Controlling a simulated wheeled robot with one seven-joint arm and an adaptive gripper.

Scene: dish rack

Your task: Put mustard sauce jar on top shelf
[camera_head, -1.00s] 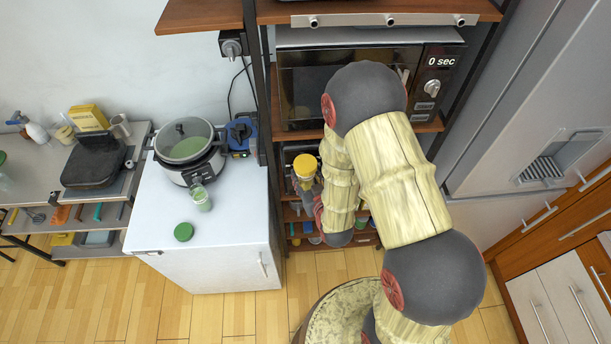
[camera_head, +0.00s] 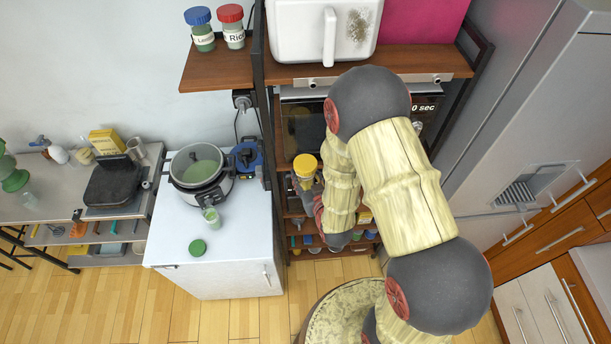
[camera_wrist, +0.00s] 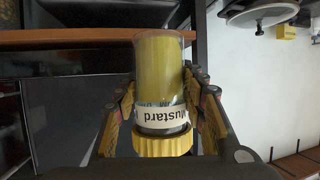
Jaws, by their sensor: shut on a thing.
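The mustard sauce jar (camera_head: 305,171) has a yellow lid and is held in front of the shelf unit, below the microwave's level. In the wrist view the jar (camera_wrist: 160,75) is clear with yellow contents and a "Mustard" label, its yellow lid toward the camera. My gripper (camera_wrist: 163,95) is shut on the jar, with a finger on each side. In the head view my arm partly hides the gripper. The top shelf (camera_head: 215,72) is brown wood, above and behind the jar, with its left end bare at the front.
A blue-lidded jar (camera_head: 200,30) and a red-lidded jar (camera_head: 232,27) stand on the top shelf's left end. A white appliance (camera_head: 310,30) and a pink box (camera_head: 425,20) fill its middle and right. A dark upright post (camera_head: 262,60) rises beside the jars. A multicooker (camera_head: 200,170) stands on the white cabinet.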

